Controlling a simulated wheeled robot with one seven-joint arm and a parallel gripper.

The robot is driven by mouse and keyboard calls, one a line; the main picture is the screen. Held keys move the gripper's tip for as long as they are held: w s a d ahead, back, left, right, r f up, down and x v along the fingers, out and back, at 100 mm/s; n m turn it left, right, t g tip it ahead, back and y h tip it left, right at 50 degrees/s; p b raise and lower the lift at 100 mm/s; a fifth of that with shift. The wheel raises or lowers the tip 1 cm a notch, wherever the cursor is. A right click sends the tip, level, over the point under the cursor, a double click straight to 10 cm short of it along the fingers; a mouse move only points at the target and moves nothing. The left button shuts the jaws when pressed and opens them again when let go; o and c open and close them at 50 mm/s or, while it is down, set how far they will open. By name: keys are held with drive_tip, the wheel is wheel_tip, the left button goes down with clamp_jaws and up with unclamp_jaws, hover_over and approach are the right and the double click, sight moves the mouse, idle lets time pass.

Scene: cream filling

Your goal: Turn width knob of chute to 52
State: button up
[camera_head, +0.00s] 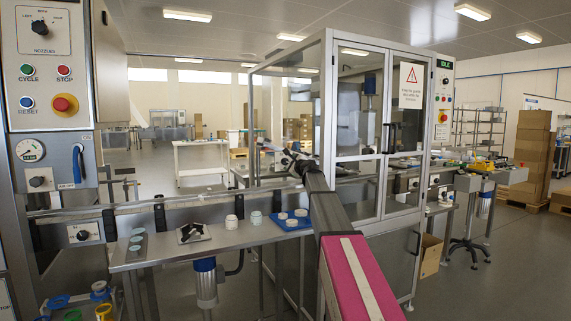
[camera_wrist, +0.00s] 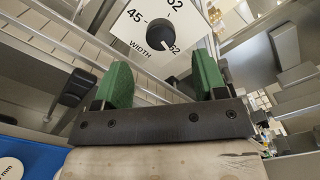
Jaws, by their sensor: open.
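The width knob (camera_wrist: 155,34) is a round black knob on a white plate (camera_wrist: 120,22) marked WIDTH, high in the wrist view. The number 45 stands to its left and 62 to its lower right. A pale mark on the knob seems to point to the lower right, towards 62. My gripper (camera_wrist: 162,78) is open and empty, its two green fingers apart below the knob in the picture and not touching it. In the head view my gripper (camera_head: 292,158) is small and partly hidden by my arm, and I cannot make out this knob.
A glass-walled machine cabinet (camera_head: 385,130) stands behind my arm. A steel bench (camera_head: 150,250) on the left bears white jars (camera_head: 231,222) and a blue tray (camera_head: 285,227). A control panel (camera_head: 45,80) stands at far left. Metal rails (camera_wrist: 45,45) lie left of the plate.

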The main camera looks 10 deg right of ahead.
sight(285, 162)
drive_tip(key=x, duration=0.6)
drive_tip(key=shift+w, duration=0.25)
drive_tip(key=c, duration=0.9)
